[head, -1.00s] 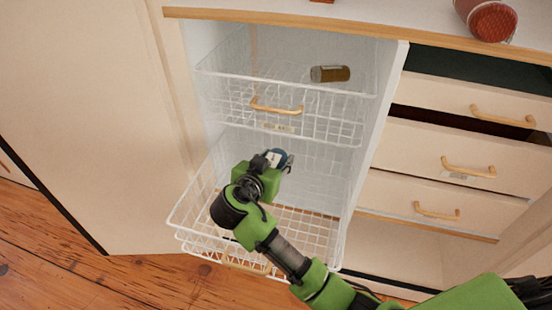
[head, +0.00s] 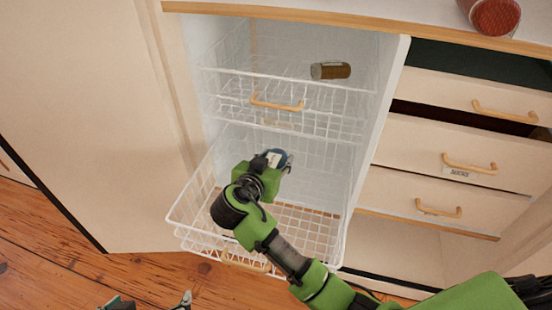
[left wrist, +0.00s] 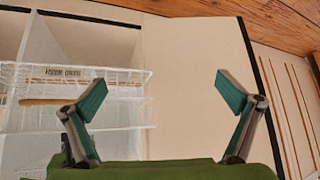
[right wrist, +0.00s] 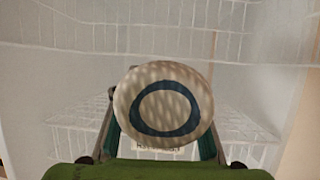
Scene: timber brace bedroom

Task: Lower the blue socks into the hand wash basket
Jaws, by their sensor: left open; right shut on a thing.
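The blue socks (head: 277,158) are a small rolled bundle held in my right gripper (head: 264,163). In the right wrist view the socks (right wrist: 164,108) show a pale round end with a dark blue ring, and the fingers are on both sides. The pulled-out lower wire basket (head: 190,208) is under the socks, which hang over its inside, clear of the floor grid. In the left wrist view a basket label (left wrist: 62,72), upside down, seems to read "hand wash". My left gripper (head: 150,302) is open and empty in front of the basket.
An upper wire basket (head: 225,88) with a wooden handle holds a brown jar (head: 330,71). Drawers (head: 430,150), one labelled socks, stand to the right. A red container (head: 494,17) lies on the top. Wooden floor (head: 60,250) is free at lower left.

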